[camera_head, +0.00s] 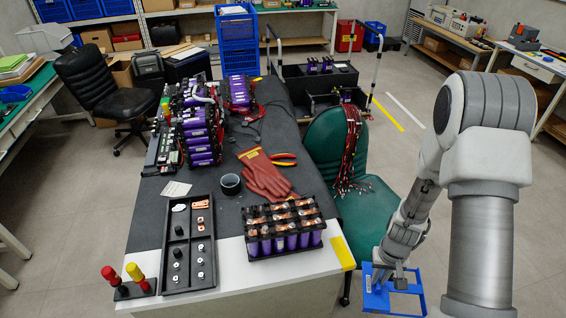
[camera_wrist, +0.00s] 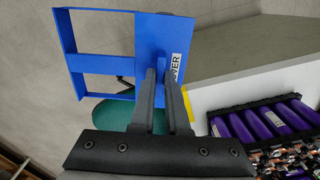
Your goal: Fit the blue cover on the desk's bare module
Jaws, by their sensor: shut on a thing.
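The blue cover (camera_head: 378,298) is a flat open frame with windows and a white label. My gripper (camera_head: 388,268) is shut on it and holds it off the desk's right front corner, above the floor. In the wrist view the fingers (camera_wrist: 166,72) pinch a small upright tab on the cover (camera_wrist: 148,32), beside its label. The bare module (camera_head: 285,228), with purple cells and copper busbars on top, sits at the front of the desk (camera_head: 215,291). The module (camera_wrist: 262,122) also shows at the lower right of the wrist view, apart from the cover.
A green chair (camera_head: 367,215) with cables stands against the desk's right side.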

